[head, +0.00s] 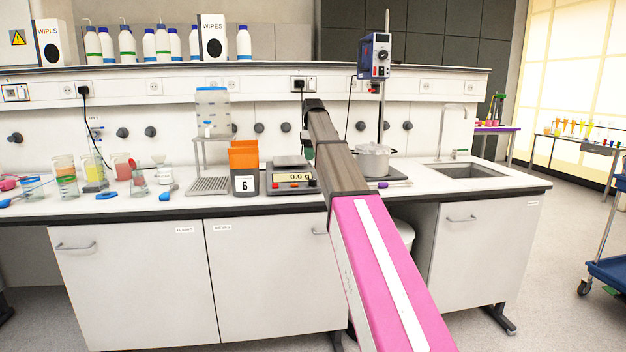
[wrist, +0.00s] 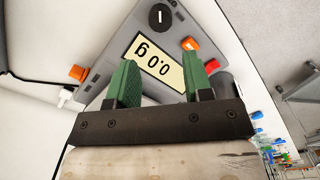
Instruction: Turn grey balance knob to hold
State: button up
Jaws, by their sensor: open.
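The grey balance (head: 277,189) sits on the bench in the head view, its display reading 0.0 g and a flat pan on top. It also fills the upper part of the wrist view (wrist: 104,77). A round dark knob (wrist: 159,17) with a pale pointer line is on its face, beyond the display from my fingers. I cannot read any marks around it. My gripper (wrist: 159,62) is open, its two green fingers apart over the display with nothing between them. The knob is clear of both fingers. In the head view my arm hides most of the gripper.
A pot (head: 372,161) on a hotplate stands to the right. Beakers crowd the bench's left.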

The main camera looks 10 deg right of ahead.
aim_at(313, 182)
notch_tip(313, 182, down, 11)
jog(key=shift+r, duration=0.2)
dwell(0.3)
jog(key=c, duration=0.6)
